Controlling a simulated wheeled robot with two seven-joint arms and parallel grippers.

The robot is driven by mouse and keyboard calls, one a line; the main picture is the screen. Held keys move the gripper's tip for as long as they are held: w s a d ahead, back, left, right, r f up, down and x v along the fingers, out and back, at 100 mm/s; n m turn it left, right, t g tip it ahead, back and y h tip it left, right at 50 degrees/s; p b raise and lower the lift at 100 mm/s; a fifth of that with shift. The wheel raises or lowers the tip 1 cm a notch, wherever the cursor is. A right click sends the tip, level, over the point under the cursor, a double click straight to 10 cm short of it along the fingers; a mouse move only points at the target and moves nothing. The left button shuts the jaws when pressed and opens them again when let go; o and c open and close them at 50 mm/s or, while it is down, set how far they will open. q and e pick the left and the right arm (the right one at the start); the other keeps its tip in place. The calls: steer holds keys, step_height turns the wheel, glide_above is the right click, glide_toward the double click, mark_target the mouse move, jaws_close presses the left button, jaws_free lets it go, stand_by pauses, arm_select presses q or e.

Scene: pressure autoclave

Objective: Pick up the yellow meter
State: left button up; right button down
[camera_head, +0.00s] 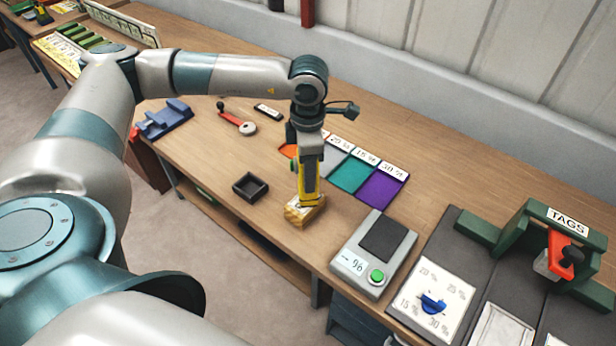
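The yellow meter (310,185) is upright near the middle of the table, a yellow body with a dark strip. Its lower end meets a paler yellow block (303,212) with a patterned side; I cannot tell whether the two are one piece. My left gripper (309,168) points straight down at the top of the meter, overlapping it in this view. The fingertips blend with the meter, so their opening and grip are not clear. My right gripper is not in view.
A small black tray (250,187) lies left of the meter. A grey scale (352,263) with a green button stands to the right. Coloured mats (381,188) lie behind, and a red-handled tool (236,122) lies back left. A green TAGS stand (528,225) is far right.

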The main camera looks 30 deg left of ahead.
arm_select(q)
steer(key=c, duration=0.8)
steer(key=shift+r, duration=0.15)
steer(key=shift+s+d+r+b, duration=1.05)
steer(key=shift+d+r+b, duration=0.1)
steer(key=shift+d+r, duration=0.6)
steer(key=shift+s+d+r+b, duration=1.15)
steer(key=shift+d+r, duration=0.4)
steer(key=shift+r, duration=0.3)
steer(key=shift+s+d+r+b, duration=0.95)
steer(key=shift+d+r+b, duration=0.25)
steer(key=shift+d+r, duration=0.55)
steer(key=shift+a, duration=0.1)
